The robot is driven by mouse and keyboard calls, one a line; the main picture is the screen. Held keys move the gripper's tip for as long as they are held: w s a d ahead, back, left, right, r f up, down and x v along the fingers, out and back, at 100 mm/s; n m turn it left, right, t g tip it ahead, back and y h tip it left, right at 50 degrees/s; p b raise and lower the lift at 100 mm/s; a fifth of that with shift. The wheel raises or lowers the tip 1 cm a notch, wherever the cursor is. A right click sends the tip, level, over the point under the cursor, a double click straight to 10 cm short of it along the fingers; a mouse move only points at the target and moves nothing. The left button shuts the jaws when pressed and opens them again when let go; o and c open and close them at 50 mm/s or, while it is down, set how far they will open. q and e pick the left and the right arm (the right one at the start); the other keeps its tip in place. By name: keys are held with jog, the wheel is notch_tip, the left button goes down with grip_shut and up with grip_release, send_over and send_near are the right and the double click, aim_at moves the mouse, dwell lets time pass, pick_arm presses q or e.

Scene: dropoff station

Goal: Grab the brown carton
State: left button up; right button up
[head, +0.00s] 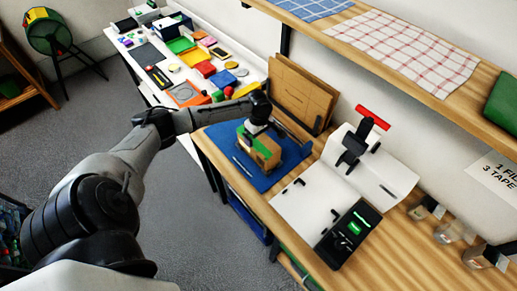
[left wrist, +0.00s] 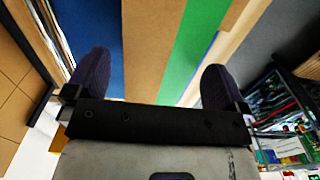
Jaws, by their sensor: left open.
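The brown carton (head: 264,154) with a green band sits on a blue mat (head: 288,168) on the wooden bench in the head view. My left gripper (head: 261,130) is right above it, pointing down, and hides part of its top. In the left wrist view the carton's brown face (left wrist: 148,45) and green band (left wrist: 192,45) show between the two dark, widely spaced fingers of my left gripper (left wrist: 155,75). The fingers are open; I cannot tell whether they touch the carton. My right gripper is in neither view.
Flat cardboard sheets (head: 302,92) lean on the wall behind the mat. A red-handled black device (head: 356,145), white sheets and a black screen device (head: 347,233) lie to the right. A shelf (head: 420,75) overhangs the bench. A cluttered white table (head: 150,60) stands at the back left.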

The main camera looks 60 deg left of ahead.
pick_arm(q)
jog(key=shift+f, duration=2.85)
jog(key=shift+c, duration=0.2)
jog(key=shift+s, duration=0.1)
jog(key=c, duration=0.9)
jog(key=shift+o, duration=0.2)
jog(key=shift+r, duration=0.1)
